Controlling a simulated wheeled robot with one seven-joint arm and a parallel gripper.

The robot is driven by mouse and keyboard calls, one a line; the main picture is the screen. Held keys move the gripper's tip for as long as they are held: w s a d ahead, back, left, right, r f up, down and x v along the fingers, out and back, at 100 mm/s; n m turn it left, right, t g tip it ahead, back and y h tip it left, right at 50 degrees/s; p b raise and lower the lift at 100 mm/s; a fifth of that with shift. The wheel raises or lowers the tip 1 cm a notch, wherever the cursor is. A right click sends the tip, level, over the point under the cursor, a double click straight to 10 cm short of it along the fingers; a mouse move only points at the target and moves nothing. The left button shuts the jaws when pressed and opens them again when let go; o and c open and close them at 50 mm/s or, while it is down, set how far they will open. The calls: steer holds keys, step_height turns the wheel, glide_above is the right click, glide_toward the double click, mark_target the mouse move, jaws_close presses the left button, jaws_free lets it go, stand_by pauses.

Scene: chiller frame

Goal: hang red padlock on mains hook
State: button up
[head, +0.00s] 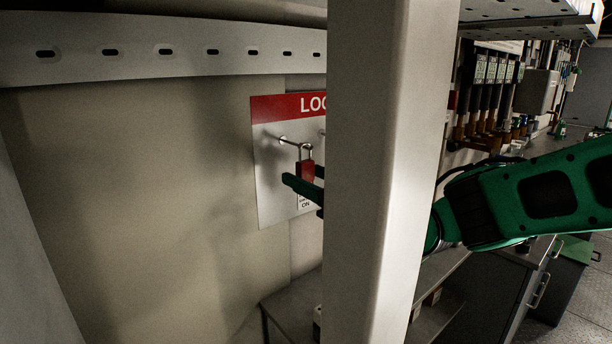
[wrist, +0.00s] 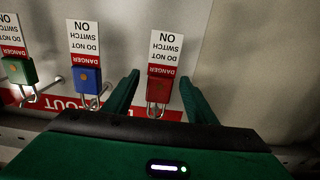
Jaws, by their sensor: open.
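The red padlock (head: 306,171) hangs by its shackle from a peg (head: 291,142) on the white and red lockout board (head: 270,185). In the wrist view, which shows the board upside down, the red padlock (wrist: 159,88) has a white "DANGER DO NOT SWITCH ON" tag (wrist: 165,47). My gripper (wrist: 159,79) is open, with one finger on each side of the red padlock and visible gaps beside it. In the head view, a green finger of my gripper (head: 300,188) shows at the padlock; the pillar hides the rest. I cannot identify the mains hook.
A blue padlock (wrist: 88,80) and a green padlock (wrist: 20,71) hang beside the red one in the wrist view. A pale upright pillar (head: 385,170) stands in front of the board and my arm. A slotted rail (head: 180,50) crosses above. Pipes and valves (head: 490,90) are at right.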

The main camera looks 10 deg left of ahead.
steer(key=x, duration=0.5)
steer(key=shift+w+a, duration=0.1)
steer(key=shift+w, duration=0.05)
steer(key=shift+c, duration=0.4)
steer(key=c, duration=1.1)
steer(key=shift+c, duration=0.2)
steer(key=r+v, duration=0.1)
steer(key=v, duration=1.7)
steer(key=shift+r, duration=0.2)
